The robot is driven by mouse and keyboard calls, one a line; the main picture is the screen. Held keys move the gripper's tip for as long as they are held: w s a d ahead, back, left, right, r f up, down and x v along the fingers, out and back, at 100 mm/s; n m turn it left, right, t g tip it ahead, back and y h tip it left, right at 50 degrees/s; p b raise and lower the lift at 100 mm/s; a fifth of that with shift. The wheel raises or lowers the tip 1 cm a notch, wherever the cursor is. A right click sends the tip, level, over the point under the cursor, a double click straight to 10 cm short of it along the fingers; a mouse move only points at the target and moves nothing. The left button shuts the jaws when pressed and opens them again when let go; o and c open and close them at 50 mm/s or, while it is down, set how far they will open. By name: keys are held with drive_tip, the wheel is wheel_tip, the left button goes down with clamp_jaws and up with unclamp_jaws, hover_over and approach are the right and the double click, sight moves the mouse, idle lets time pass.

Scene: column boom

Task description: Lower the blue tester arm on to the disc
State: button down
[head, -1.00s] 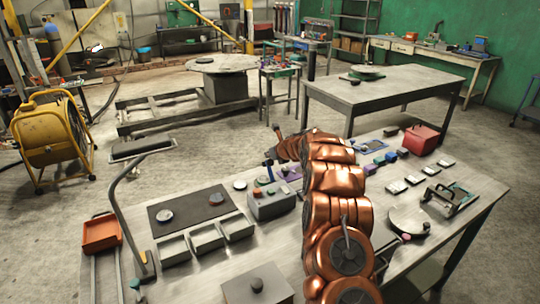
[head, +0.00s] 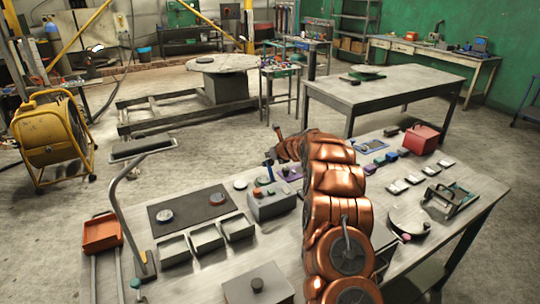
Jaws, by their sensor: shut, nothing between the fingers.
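A grey tester box (head: 272,205) stands mid-bench with an upright blue arm (head: 269,167) at its back edge. I take this to be the tester arm; it looks raised. Small round discs lie to its left, one pale (head: 165,215) and one brownish (head: 216,198) on a dark mat, and a grey one (head: 240,184) behind the mat. I cannot tell which disc is meant. My copper arm reaches over the bench. My gripper (head: 279,150), at its far end, is small and partly hidden, close to the top of the blue arm; it looks shut and empty. Contact cannot be made out.
Three open grey trays (head: 207,239) sit in front of the mat. A curved lamp-like post (head: 122,205) and an orange bin (head: 102,233) stand at left. A red box (head: 421,139), small coloured blocks and a round plate (head: 408,220) lie to the right of my arm.

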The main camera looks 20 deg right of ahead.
idle(0.4)
drive_tip(key=s+d+r, duration=0.1)
drive_tip(key=s+r, duration=0.3)
drive_tip(key=r, duration=0.8)
drive_tip(key=shift+s, duration=0.4)
drive_tip(key=shift+r, duration=0.1)
